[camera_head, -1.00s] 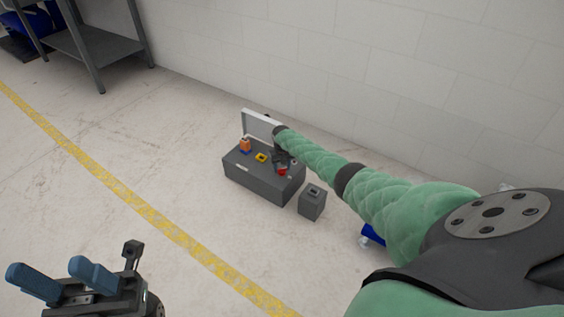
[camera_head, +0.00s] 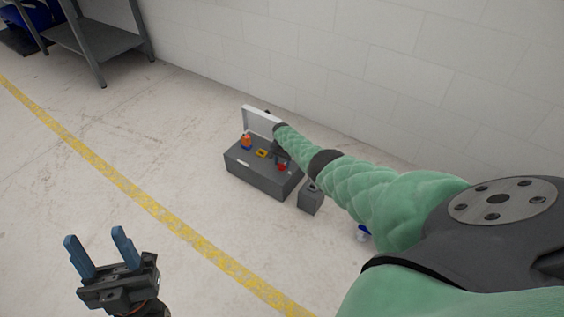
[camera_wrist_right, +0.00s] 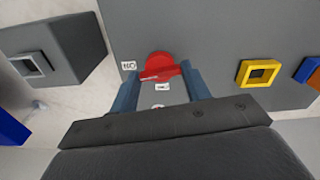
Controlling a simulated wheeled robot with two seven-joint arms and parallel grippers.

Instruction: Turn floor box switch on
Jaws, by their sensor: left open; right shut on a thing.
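The grey floor box (camera_head: 258,178) stands on the floor near the wall, its light lid (camera_head: 262,121) raised. Its red rotary switch (camera_wrist_right: 162,67) sits on the top face and also shows in the head view (camera_head: 282,168). My left gripper (camera_head: 96,255) is open and empty, over the floor at the lower left, far from the box.
A smaller grey box (camera_head: 310,198) stands just right of the floor box. A yellow square part (camera_wrist_right: 258,73) and an orange-and-blue part (camera_head: 246,142) are on the box top. A metal shelf (camera_head: 95,42) stands at the back left. Floor around the yellow line is clear.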

